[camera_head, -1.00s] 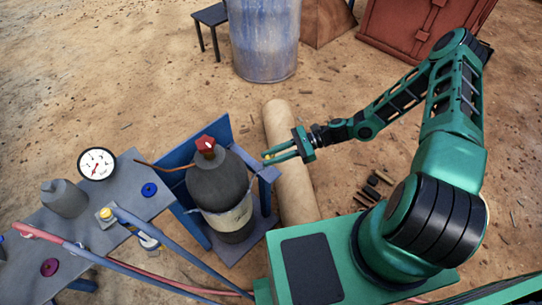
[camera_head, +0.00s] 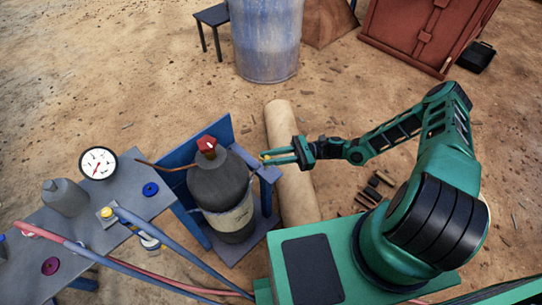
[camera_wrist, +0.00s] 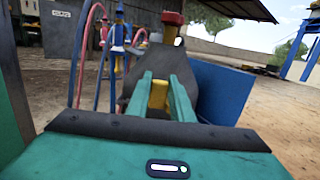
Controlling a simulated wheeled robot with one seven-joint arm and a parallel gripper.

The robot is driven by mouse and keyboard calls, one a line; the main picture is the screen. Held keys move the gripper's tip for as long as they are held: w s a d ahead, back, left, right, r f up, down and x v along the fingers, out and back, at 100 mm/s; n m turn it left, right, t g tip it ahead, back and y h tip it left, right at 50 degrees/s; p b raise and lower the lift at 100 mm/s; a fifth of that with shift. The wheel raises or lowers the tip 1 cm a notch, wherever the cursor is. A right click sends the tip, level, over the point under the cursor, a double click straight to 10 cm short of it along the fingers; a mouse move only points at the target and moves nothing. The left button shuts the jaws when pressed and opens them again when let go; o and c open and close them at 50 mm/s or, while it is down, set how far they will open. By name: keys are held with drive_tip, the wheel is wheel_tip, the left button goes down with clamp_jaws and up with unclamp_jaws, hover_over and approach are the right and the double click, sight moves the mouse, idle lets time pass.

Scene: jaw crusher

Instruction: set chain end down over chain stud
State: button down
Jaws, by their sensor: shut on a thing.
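My gripper (camera_head: 268,158) is at the right side of the dark grey gas cylinder (camera_head: 219,183), close to the blue stand's right post. It is shut on a small yellow piece, taken as the chain end (camera_wrist: 158,95), which shows between the fingers in the wrist view. A thin chain or strap runs near the cylinder's right side, too small to follow. The chain stud cannot be made out; the fingers and post may hide it. The cylinder has a red cap (camera_head: 206,145) and stands upright in the blue stand (camera_head: 211,131).
A grey table (camera_head: 125,195) with a gauge (camera_head: 98,163), a grey bottle and coloured discs stands at the left. A tan roll (camera_head: 290,150) lies beneath my arm. A blue drum (camera_head: 266,40) stands behind; open dirt lies around.

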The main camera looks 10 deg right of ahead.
drive_tip(key=shift+f, duration=3.6)
drive_tip(key=c, duration=1.5)
unclamp_jaws()
drive_tip(key=d, duration=0.3)
drive_tip(key=d+f, duration=0.1)
drive_tip(key=d, duration=0.6)
drive_tip(key=shift+w+d+f, duration=0.15)
drive_tip(key=shift+w+d, duration=0.2)
drive_tip(key=shift+d, duration=0.05)
